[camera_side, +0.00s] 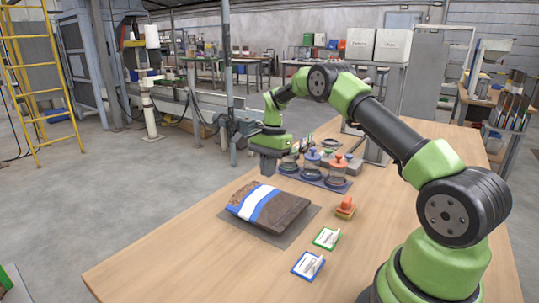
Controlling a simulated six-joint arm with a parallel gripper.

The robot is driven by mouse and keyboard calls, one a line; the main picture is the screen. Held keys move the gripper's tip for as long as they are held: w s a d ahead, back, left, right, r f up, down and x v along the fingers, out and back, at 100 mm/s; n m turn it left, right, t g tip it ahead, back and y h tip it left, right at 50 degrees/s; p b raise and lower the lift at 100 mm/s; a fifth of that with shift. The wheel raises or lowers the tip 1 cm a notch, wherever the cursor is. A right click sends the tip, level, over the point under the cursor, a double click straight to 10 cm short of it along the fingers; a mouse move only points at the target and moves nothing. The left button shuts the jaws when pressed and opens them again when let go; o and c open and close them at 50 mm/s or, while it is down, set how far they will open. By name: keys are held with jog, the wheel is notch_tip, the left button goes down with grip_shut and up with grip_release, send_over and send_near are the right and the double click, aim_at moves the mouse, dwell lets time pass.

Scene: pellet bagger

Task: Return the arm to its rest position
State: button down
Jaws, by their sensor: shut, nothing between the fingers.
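My green and black arm reaches from the right front across the wooden table (160,262). My gripper (267,170) points down just behind the brown bag (285,211), near its far edge. Its fingers are small and dark here; they are shut with nothing between them. The bag lies flat on a grey mat (262,236) and has a white and blue band across it. I cannot tell how much height there is between the fingertips and the table.
Knobbed pieces, one blue (312,157) and one orange (338,165), stand on a dark tray right of my gripper. An orange block (346,208), a green-framed card (327,238) and a blue-framed card (308,265) lie nearer. The table's front left is clear. A yellow ladder (40,80) stands far left.

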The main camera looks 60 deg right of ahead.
jog(key=s+a+r+n+t, duration=0.1)
jog(key=s+a+r+n, duration=0.15)
jog(key=r, duration=0.35)
jog(key=s+a+r+n+t+h, duration=0.1)
jog(key=a+r+n, duration=0.1)
jog(key=a+r, duration=0.35)
jog(key=s+a+r+n+t, duration=0.1)
jog(key=s+a+r+n, duration=0.1)
jog(key=r, duration=0.6)
jog(key=s+a+n+t, duration=0.2)
jog(key=s+a+n, duration=0.1)
jog(key=s, duration=0.6)
jog(key=s+a+n+t+y, duration=0.1)
jog(key=s+a+n, duration=0.3)
jog(key=s, duration=0.5)
jog(key=shift+s+a+r+t, duration=0.25)
jog(key=shift+a+t, duration=0.35)
jog(key=shift+a, duration=0.6)
